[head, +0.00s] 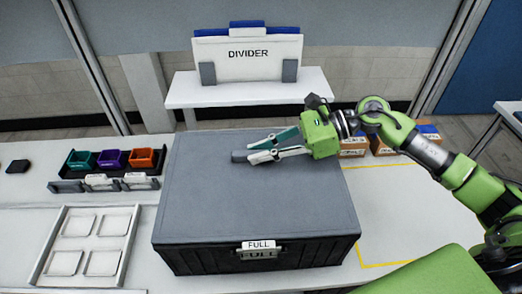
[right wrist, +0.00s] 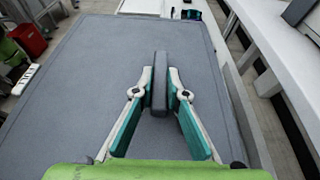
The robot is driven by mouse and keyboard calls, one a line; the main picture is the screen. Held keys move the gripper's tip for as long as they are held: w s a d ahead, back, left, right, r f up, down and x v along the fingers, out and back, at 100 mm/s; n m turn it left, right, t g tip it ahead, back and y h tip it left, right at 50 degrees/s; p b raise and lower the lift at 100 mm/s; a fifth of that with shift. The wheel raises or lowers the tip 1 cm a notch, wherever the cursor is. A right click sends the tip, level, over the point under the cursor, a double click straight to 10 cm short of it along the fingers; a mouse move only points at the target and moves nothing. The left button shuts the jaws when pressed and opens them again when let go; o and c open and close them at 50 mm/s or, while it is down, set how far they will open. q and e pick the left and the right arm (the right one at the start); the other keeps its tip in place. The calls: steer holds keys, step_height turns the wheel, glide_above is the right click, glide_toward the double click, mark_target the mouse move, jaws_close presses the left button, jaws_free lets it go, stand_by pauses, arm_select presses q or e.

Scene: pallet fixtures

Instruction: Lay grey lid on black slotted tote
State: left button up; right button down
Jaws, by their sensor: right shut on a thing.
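The grey lid (head: 230,205) lies flat over the top of the black slotted tote (head: 210,262) in the head view. Its edges look lined up with the tote's walls. The lid fills most of the right wrist view (right wrist: 75,95). My right gripper (head: 250,151) is over the lid's far half, shut on its raised grey handle (right wrist: 159,85). Both fingers press on the handle's sides in the right wrist view. The tote's inside is hidden under the lid. My left gripper is not in view.
A FULL label (head: 259,245) is on the tote's front. Green, purple and orange bins (head: 113,158) and a white compartment tray (head: 85,245) are at left. A DIVIDER sign (head: 248,56) stands behind. Cardboard boxes (head: 353,147) are behind at right. Yellow-taped table (head: 400,215) is clear at right.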

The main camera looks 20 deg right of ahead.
steer(key=shift+f+b, duration=0.25)
steer(key=shift+b, duration=0.15)
steer(key=c, duration=1.9)
jaws_free()
steer(key=shift+f, duration=0.1)
steer(key=shift+d, duration=0.1)
step_height(320, 180, up, 4)
glide_above(308, 156)
steer(key=shift+a, duration=0.4)
steer(key=shift+d+r, duration=0.35)
steer(key=shift+r, duration=0.05)
